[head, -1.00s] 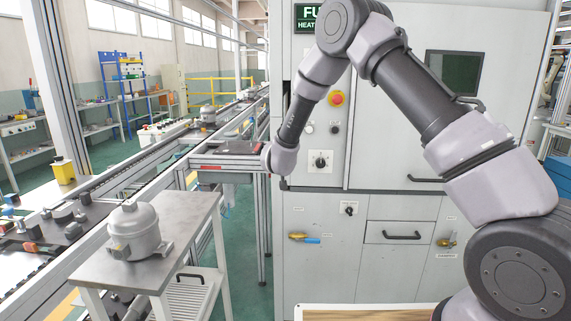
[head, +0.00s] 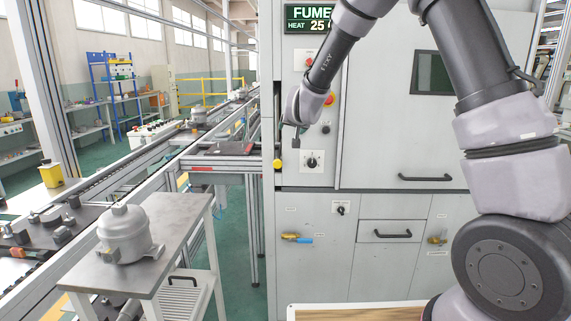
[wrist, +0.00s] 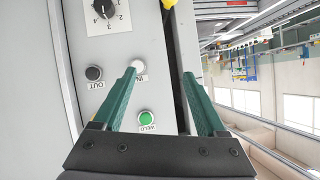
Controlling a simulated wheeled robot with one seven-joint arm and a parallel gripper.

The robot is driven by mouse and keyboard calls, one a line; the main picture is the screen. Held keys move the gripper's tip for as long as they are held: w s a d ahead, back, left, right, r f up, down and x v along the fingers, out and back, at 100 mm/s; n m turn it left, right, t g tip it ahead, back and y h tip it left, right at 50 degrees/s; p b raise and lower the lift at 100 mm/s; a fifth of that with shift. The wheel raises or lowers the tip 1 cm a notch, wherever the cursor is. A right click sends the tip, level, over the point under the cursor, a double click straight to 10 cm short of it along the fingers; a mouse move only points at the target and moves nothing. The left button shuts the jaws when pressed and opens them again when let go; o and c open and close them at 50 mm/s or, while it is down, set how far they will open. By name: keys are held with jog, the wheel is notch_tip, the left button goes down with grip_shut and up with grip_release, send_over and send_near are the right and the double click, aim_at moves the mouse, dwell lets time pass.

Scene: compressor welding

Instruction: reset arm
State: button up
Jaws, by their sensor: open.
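My gripper (head: 296,140) is raised in front of the left part of the grey cabinet's control panel in the head view, where its fingers are small and hard to make out. In the wrist view my gripper (wrist: 159,75) shows two green fingers spread apart with nothing between them. Behind the fingers is the panel (wrist: 110,50) with a black OUT button (wrist: 94,73), a white IN button (wrist: 138,66) and a green WELD button (wrist: 146,118). Contact with the panel cannot be told.
The grey cabinet (head: 390,140) fills the right side. A metal side table (head: 180,215) holds a grey compressor (head: 128,235) at the lower left. The conveyor (head: 150,157) runs behind it. A rotary knob (head: 312,161) and a red stop button (head: 329,98) sit near my wrist.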

jog(key=s+d+r+g+y, duration=0.2)
jog(key=s+d+r, duration=1)
jog(key=s+r, duration=0.1)
jog(key=s+d+m+g+h, duration=0.1)
jog(key=s+d, duration=0.4)
jog(key=s, duration=0.7)
jog(key=s+d+m+g, duration=0.1)
jog(key=s+d, duration=0.5)
jog(key=s, duration=0.7)
jog(key=shift+m+g+h, duration=0.4)
jog(key=shift+g, duration=0.2)
